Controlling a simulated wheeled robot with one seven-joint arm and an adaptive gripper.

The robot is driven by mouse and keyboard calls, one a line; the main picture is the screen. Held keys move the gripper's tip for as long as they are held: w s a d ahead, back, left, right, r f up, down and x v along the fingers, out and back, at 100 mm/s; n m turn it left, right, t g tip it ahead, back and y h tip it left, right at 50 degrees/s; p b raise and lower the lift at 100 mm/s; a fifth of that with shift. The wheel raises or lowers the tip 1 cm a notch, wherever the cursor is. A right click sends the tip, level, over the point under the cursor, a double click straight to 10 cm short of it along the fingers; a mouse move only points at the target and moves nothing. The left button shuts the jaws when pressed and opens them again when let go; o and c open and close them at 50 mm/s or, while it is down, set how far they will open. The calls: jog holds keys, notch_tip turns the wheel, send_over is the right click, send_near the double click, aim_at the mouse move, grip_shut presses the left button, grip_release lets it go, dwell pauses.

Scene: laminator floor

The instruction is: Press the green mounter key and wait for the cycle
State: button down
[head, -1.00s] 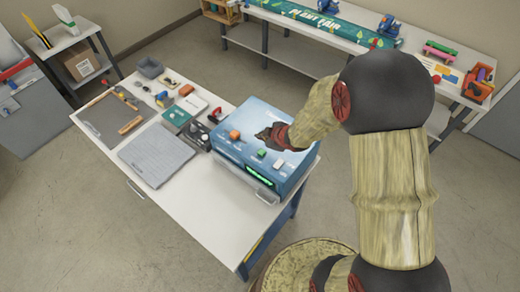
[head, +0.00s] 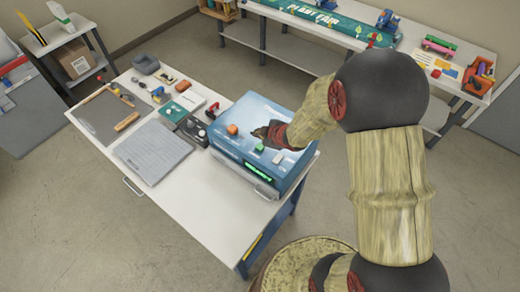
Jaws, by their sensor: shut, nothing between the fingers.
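The mounter is a blue box-shaped machine (head: 276,110) on the right end of the white table. Its sloped top carries an orange key (head: 232,129), a green key (head: 259,148) and a pale key (head: 278,159). A green lit display (head: 258,172) shows on its front. My gripper (head: 258,135) is shut and empty, its dark tip over the top face just above the green key in the picture. I cannot tell whether the tip touches the machine.
The white table (head: 210,215) also holds a grey ribbed mat (head: 153,151), a dark tray (head: 100,118), a grey bin (head: 146,64) and small tools. A back bench bears a Plant Fair banner (head: 315,14). A shelf with a cardboard box (head: 75,62) stands at the left. The front floor is open.

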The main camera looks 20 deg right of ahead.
aim_at(259, 148)
jog(key=shift+f+b, duration=1.9)
jog(key=shift+f, duration=0.75)
jog(key=shift+f+b, duration=0.4)
jog(key=shift+f+b, duration=0.5)
jog(key=shift+f, duration=0.05)
jog(key=shift+r, duration=0.1)
jog(key=shift+r+p, duration=0.85)
jog(key=shift+r, duration=0.1)
notch_tip(259, 148, up, 5)
jog(key=p, duration=0.4)
